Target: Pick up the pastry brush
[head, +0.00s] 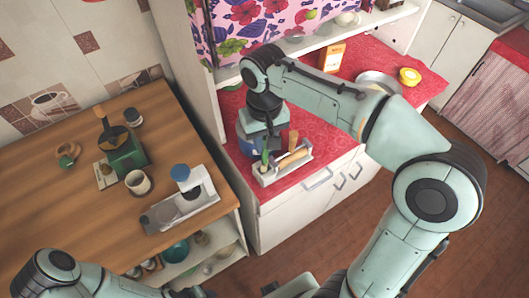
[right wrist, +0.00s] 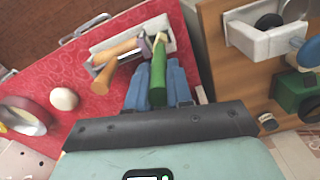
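A green-handled utensil with a pale end, which I take for the pastry brush (head: 265,157), stands in a light holder (head: 268,180) on the red counter. In the right wrist view its green handle (right wrist: 158,75) lies between the blue fingers of my right gripper (right wrist: 159,85). The fingers lie close along both sides of the handle and look shut on it; its pale end is still at the holder (right wrist: 108,43). In the head view my right gripper (head: 260,150) is partly hidden by its wrist. My left arm shows at the lower left, its gripper out of view.
Wooden-handled utensils (right wrist: 117,50) lie in the holder beside the green handle. A white egg-like object (right wrist: 64,99) and a round pan (right wrist: 24,115) are on the counter. A wooden table (head: 75,215) stands left, holding a grey-white tray (head: 205,203), a cup (head: 138,182) and a green box (head: 127,155).

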